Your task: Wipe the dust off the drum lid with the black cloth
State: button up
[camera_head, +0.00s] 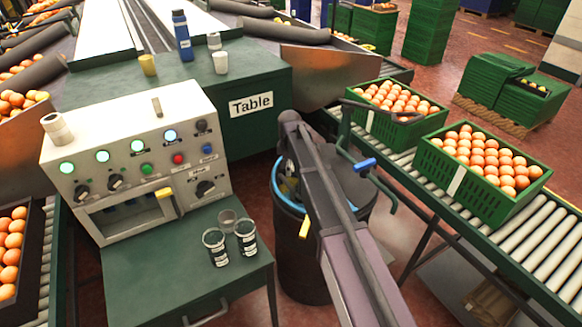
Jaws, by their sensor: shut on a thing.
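The dark drum (303,268) stands on the floor right of the green table, with a blue band around its top edge. Its dark lid (352,188) shows to the right of my arm, which crosses in front of the drum and covers much of it. My gripper (289,188) is partly seen at the left side of the lid, low over it, behind my arm. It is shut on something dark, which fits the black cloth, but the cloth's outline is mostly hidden. Dust on the lid cannot be made out at this size.
A control box (135,165) and several cups stand on the green table (190,285) at left. Two green crates of oranges (478,205) sit on the roller conveyor (545,250) at right. A curved dark green bar (345,135) rises beside the lid.

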jog(key=shift+f+b, duration=1)
jog(key=shift+b, duration=0.05)
dwell(0.9)
jog(key=shift+w+d+r, duration=0.1)
jog(key=shift+w+d, duration=0.45)
jog(key=shift+d, duration=0.25)
jog(key=shift+w+d+r, duration=0.1)
jog(key=shift+w+d, duration=0.4)
jog(key=shift+d, duration=0.25)
jog(key=shift+w+d, duration=0.1)
